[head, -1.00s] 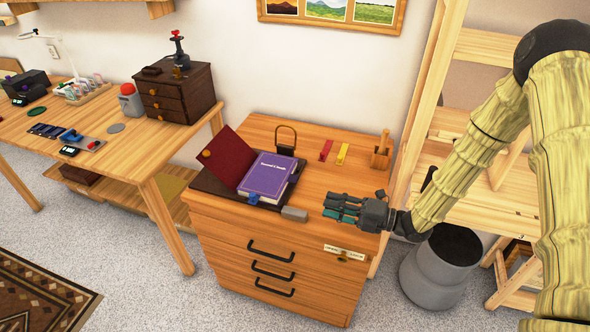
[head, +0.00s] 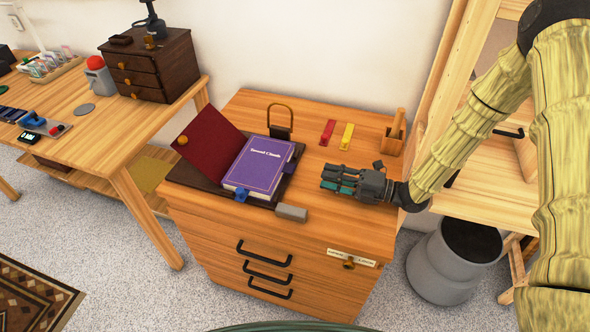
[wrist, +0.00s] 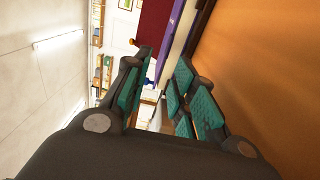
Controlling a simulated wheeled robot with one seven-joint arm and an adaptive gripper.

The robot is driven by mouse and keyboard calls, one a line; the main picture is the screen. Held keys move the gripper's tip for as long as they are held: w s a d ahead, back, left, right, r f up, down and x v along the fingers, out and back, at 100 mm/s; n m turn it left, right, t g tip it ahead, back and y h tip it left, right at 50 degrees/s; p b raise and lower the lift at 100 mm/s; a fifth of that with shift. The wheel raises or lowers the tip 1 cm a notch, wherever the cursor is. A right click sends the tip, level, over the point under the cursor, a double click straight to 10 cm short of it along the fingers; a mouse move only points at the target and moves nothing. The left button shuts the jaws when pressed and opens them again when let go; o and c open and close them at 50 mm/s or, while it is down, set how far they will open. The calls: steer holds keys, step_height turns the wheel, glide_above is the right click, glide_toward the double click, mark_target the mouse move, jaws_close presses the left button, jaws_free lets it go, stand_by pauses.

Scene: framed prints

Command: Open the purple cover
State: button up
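The purple book (head: 258,168) lies on a dark tray (head: 180,174) on the wooden cabinet's top. Its purple cover looks closed and carries white lettering. A blue tab (head: 242,195) sticks out at the book's near edge. A dark red panel with a round knob (head: 208,143) stands tilted at the book's left. My gripper (head: 324,180) is to the right of the book, apart from it and above the cabinet top, with its fingers pointing left. In the wrist view, the teal-padded fingers (wrist: 158,93) stand apart with nothing between them; the purple edge (wrist: 180,35) shows beyond.
A grey block (head: 291,212) lies at the cabinet's front edge. A padlock-like ring (head: 280,120), a red strip (head: 327,132), a yellow strip (head: 347,136) and a wooden holder (head: 392,142) stand behind. A grey bin (head: 440,267) is on the floor at the right.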

steer(key=shift+w+a+f+b, duration=0.15)
steer(key=shift+w+f+b, duration=0.3)
steer(key=shift+f, duration=0.35)
steer(key=shift+w+a+r, duration=0.1)
steer(key=shift+w+a, duration=0.15)
steer(key=shift+a, duration=0.3)
steer(key=p+x, duration=0.1)
steer(key=x, duration=0.8)
steer(key=shift+a+p, duration=0.2)
steer(key=shift+p, duration=0.1)
steer(key=shift+c, duration=0.4)
jaws_close()
